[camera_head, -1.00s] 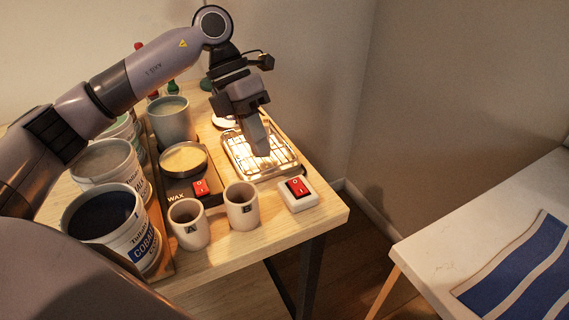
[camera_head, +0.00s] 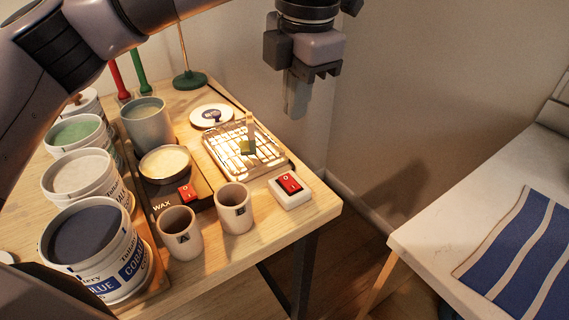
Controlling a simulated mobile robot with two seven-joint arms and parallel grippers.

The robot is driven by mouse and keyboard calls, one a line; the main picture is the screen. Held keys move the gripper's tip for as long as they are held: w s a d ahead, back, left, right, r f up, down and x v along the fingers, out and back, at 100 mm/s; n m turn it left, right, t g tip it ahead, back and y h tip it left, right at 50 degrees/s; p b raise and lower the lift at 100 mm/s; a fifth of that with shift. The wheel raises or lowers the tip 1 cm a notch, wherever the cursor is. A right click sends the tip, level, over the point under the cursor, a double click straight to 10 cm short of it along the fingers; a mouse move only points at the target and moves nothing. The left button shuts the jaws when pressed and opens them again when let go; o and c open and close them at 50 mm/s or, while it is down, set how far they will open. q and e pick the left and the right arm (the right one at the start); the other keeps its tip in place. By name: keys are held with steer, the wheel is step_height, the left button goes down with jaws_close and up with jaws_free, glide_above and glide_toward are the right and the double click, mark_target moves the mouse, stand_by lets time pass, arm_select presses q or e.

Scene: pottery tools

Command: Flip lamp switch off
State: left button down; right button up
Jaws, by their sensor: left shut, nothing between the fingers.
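The red rocker switch (camera_head: 289,183) sits in a white box (camera_head: 293,198) at the table's right front corner. Its face shows the marks 0 and I; I cannot tell which side is pressed. A green lamp base (camera_head: 189,80) with a thin stem stands at the back; the lamp's head is not visible. Warm light falls on the wire rack. My left gripper (camera_head: 295,108) is shut and empty, pointing down above and behind the switch box, apart from it. My right gripper is not in view.
A second red switch (camera_head: 187,193) is on the wax warmer (camera_head: 165,164). Cups A (camera_head: 180,234) and B (camera_head: 234,209) stand left of the switch box. The wire rack (camera_head: 268,160) lies behind it. Glaze buckets (camera_head: 97,246) line the left. A white table (camera_head: 440,222) is at right.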

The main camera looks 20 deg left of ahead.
mark_target(287, 178)
arm_select(q)
steer(key=shift+f, duration=0.15)
steer(key=f, duration=0.4)
steer(key=a+f+p, duration=0.1)
steer(key=f, duration=0.4)
steer(key=w+f, duration=0.1)
steer(key=f, duration=0.3)
steer(key=shift+a+f+p, duration=0.2)
steer(key=shift+f+p, duration=0.1)
steer(key=shift+f, duration=0.05)
